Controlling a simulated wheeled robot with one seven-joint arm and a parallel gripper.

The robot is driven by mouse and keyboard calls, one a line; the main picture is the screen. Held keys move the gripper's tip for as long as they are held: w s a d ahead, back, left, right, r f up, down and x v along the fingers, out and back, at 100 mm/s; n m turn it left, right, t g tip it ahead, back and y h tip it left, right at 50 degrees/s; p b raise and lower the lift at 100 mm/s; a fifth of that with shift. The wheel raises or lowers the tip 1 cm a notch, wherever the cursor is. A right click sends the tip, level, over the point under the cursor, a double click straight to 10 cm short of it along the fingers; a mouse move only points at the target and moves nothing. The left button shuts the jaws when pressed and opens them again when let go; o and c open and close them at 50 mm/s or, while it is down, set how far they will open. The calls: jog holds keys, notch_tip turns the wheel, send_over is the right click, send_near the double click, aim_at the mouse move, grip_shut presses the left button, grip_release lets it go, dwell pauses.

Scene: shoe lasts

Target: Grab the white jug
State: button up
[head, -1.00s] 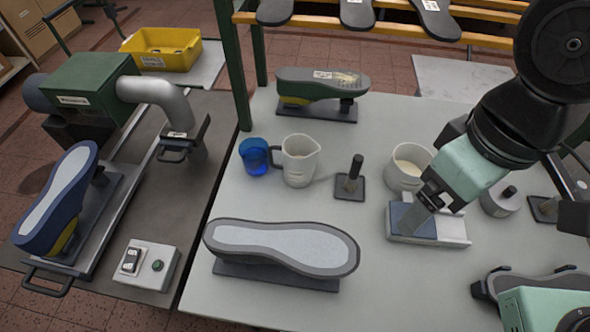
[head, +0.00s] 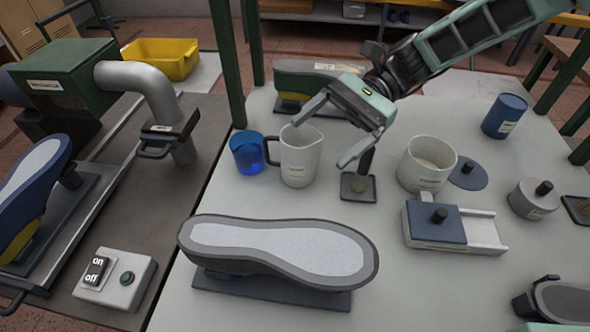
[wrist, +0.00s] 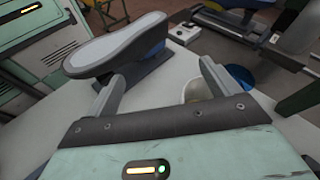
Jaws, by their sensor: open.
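The white jug (head: 300,162) stands upright on the pale table, its dark handle on the left beside a blue cup (head: 247,158). My gripper (head: 320,144) is open and empty, just right of the jug and at about its rim height in the picture. One fingertip overlaps the jug's rim in the head view; I cannot tell whether it touches. The other finger is to the right, in front of a small dark post. In the wrist view, part of the jug (wrist: 197,88) shows between the fingers (wrist: 160,85), nearer the right one. Its lower part is hidden by my gripper's body.
A large grey-soled shoe last (head: 280,250) lies in front of the jug. Another last (head: 300,75) is behind.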

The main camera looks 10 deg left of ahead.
jog(key=w+f+m+y+b, duration=0.25)
jog(key=w+m+y, duration=0.2)
jog(key=w, duration=0.35)
jog(key=p, duration=0.2)
send_near(284, 166)
jog(key=shift+s+a+f+n+g, duration=0.1)
jog(key=shift+a+f+n+g, duration=0.25)
jog(key=shift+a+f, duration=0.15)
jog(key=shift+p+x, duration=0.7)
jog(key=shift+x, duration=2.35)
jog(key=shift+a, duration=0.1)
jog(key=c, duration=1.2)
